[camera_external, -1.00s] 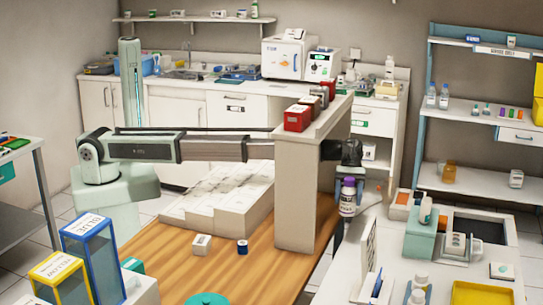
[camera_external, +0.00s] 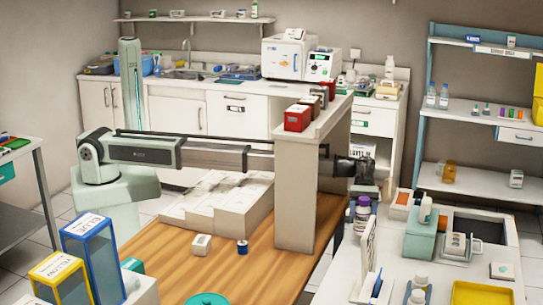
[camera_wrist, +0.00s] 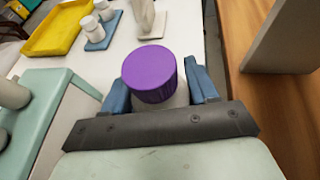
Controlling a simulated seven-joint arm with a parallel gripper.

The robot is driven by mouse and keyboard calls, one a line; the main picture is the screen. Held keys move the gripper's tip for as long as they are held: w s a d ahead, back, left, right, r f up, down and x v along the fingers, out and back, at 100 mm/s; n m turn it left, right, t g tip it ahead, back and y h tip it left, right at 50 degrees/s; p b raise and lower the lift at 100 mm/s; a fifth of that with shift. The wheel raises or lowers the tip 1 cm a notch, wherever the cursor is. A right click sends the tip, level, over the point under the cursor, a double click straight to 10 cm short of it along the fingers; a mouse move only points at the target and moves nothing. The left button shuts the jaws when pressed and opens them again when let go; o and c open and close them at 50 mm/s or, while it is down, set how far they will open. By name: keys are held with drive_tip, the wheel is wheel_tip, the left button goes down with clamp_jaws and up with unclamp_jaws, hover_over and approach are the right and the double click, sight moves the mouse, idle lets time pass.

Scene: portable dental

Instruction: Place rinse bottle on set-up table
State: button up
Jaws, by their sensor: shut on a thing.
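The rinse bottle, white with a purple cap (camera_wrist: 152,75), is between the two blue fingers of my gripper (camera_wrist: 158,88) in the wrist view. My gripper is shut on it. In the external view the upright bottle (camera_external: 362,214) hangs below the wrist, just right of the tall beige divider, at the left edge of the white table (camera_external: 440,283). Whether its base touches the tabletop cannot be told. The white table, seemingly the set-up table, also shows in the wrist view (camera_wrist: 105,58).
The beige divider (camera_external: 296,200) stands on the wooden counter (camera_external: 262,270) close left of the bottle. An upright white panel (camera_external: 368,250) stands in front. A green box (camera_external: 422,240) and a yellow tray (camera_wrist: 62,28) also occupy the white table.

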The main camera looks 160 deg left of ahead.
sight(361, 229)
drive_tip(key=shift+f, duration=1.9)
drive_tip(key=shift+f, duration=0.1)
drive_tip(key=o, duration=1.3)
drive_tip(key=shift+s+a, duration=0.1)
drive_tip(key=v, duration=1.2)
